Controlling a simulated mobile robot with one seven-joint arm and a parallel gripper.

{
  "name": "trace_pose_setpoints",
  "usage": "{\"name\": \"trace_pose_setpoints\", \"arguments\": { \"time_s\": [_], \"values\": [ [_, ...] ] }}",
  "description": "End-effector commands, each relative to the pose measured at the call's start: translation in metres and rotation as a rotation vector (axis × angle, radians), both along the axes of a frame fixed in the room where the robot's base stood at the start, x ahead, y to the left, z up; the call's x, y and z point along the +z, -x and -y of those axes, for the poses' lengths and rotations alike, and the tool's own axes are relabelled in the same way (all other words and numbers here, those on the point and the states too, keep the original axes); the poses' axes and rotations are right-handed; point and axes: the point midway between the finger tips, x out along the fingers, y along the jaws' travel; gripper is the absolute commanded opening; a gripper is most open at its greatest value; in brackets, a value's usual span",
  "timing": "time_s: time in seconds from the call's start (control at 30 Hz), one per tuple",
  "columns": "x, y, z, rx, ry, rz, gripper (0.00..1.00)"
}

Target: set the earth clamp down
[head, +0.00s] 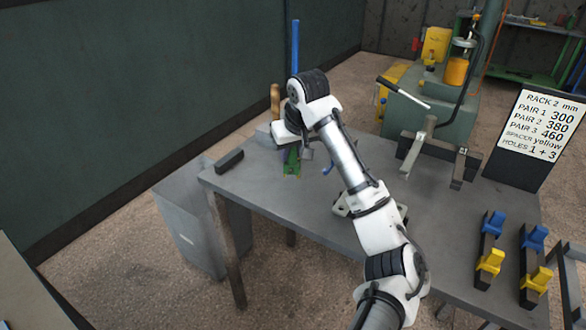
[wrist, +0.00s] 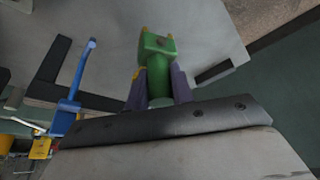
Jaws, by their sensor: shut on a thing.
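The earth clamp, a green piece with small yellow tips (head: 291,168), is at the left part of the grey table (head: 262,190) in the head view. In the wrist view the green clamp (wrist: 157,50) sits between two purple fingers, with its yellow tips pointing away from me. My gripper (head: 290,152) is shut on it and points down over the tabletop. I cannot tell whether the clamp touches the table. Part of it is hidden by my gripper.
A black bar (head: 229,161) lies left of the clamp near the table edge. A blue upright (head: 295,45) and a wooden handle (head: 275,98) stand behind. A green machine (head: 430,105), a sign (head: 538,130) and blue-yellow racks (head: 490,250) are to the right.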

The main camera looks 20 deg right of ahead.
Motion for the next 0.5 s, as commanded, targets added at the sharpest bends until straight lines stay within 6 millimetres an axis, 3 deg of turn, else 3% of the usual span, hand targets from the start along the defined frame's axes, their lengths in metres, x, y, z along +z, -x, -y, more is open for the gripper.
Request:
{"name": "trace_pose_setpoints", "arguments": {
  "time_s": [0.27, 0.5],
  "values": [
    [-0.022, 0.000, 0.001, -0.001, 0.001, 0.000, 0.00],
    [-0.055, 0.000, 0.000, 0.000, 0.001, 0.000, 0.00]
  ]
}}
